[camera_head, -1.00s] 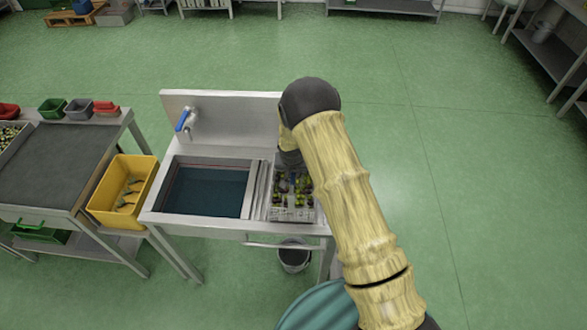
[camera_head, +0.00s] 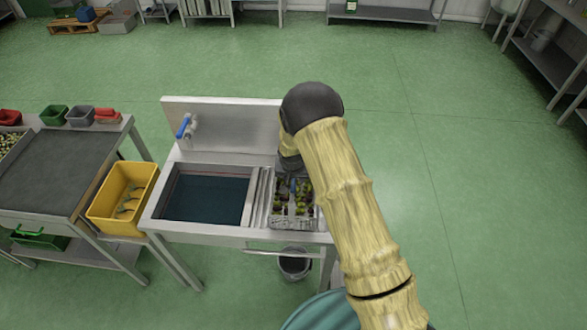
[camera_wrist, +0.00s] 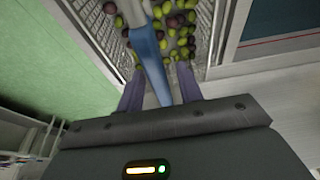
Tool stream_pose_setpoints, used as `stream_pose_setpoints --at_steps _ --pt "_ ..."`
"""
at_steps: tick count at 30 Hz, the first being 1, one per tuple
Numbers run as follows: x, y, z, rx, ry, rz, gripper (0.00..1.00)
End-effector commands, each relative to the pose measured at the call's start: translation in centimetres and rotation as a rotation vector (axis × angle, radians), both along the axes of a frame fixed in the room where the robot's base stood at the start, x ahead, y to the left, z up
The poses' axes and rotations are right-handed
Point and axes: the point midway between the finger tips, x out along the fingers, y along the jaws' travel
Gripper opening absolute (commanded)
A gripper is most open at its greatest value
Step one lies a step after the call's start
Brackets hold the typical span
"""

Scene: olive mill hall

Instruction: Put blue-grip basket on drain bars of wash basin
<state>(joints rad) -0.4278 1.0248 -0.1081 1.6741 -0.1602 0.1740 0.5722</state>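The wire basket (camera_head: 281,221) holds green and dark olives and is upright at the right end of the wash basin (camera_head: 240,232). It appears to rest on the drain bars (camera_head: 263,198), though its underside is hidden. Its blue grip (camera_wrist: 147,50) runs between my fingers in the wrist view and shows small in the head view (camera_head: 293,185). My gripper (camera_wrist: 160,92) is over the basket, with its two fingers apart on either side of the grip. Slim gaps seem to show between fingers and grip. In the head view my arm hides the fingertips and the basket's right side.
The basin's water-filled tub (camera_head: 208,198) lies left of the bars, with a blue-handled tap (camera_head: 186,127) behind. A yellow crate (camera_head: 108,225) and a grey-topped table (camera_head: 55,170) stand further left. A dark bucket (camera_head: 294,264) is under the basin. The floor (camera_head: 490,200) at right is clear.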

Motion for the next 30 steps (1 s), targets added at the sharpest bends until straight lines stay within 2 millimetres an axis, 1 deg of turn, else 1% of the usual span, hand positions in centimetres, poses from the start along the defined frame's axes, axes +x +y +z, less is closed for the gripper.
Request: stream_pose_setpoints --at_steps 18,21,24,30 --pt "-2.7 0.1 8.6 0.001 -0.003 0.000 0.36" --pt "-3.0 0.1 9.6 0.000 -0.001 0.000 0.36" --pt "-3.2 0.1 10.2 0.001 -0.001 0.000 0.36" --pt "-3.3 0.1 10.4 0.000 0.001 0.000 0.36"
